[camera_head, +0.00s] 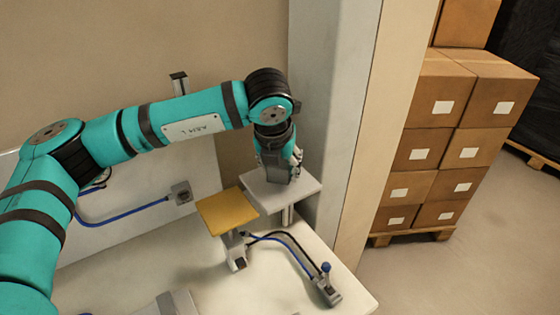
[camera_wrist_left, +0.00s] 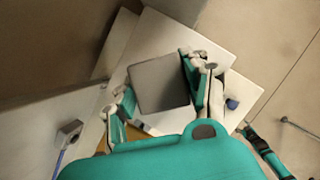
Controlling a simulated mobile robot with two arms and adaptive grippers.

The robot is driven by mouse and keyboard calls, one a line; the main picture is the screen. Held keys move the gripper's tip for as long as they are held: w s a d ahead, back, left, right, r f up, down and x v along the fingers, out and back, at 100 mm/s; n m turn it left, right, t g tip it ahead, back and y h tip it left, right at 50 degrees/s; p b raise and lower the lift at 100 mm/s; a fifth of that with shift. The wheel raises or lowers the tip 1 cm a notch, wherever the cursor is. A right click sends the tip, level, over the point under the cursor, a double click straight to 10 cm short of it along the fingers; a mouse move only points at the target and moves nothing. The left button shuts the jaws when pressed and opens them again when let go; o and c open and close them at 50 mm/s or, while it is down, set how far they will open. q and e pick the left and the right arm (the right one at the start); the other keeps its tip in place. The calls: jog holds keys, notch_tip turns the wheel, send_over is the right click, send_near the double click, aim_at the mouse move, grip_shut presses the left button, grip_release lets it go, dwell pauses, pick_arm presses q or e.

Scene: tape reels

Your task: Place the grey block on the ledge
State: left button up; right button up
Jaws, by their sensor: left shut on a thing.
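The grey block (camera_head: 276,168) is held in my left gripper (camera_head: 284,158), which points down over the ledge. In the left wrist view the block (camera_wrist_left: 158,83) shows as a grey square between the two fingers of the gripper (camera_wrist_left: 162,92). The ledge (camera_head: 307,186) is a small white square plate on a post, beside the pale pillar. The block's lower end is at the plate's top in the head view; I cannot tell whether it touches.
A yellow square plate (camera_head: 227,210) on a stand is left of and in front of the ledge. A blue-knobbed device (camera_head: 327,285) with cables stands on the white table (camera_head: 270,285). The pillar (camera_head: 335,110) rises close behind the ledge. Stacked cartons (camera_head: 441,88) stand at the right.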

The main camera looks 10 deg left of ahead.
pick_arm(q)
jog(key=shift+f, duration=0.4)
pick_arm(e)
jog(key=shift+r, duration=0.3)
jog(key=shift+f, duration=0.1)
pick_arm(q)
jog(key=shift+f+b, duration=0.15)
jog(key=shift+b, duration=0.15)
jog(key=o, duration=1.2)
jog(key=shift+o, duration=0.2)
pick_arm(e)
jog(key=shift+f, duration=0.1)
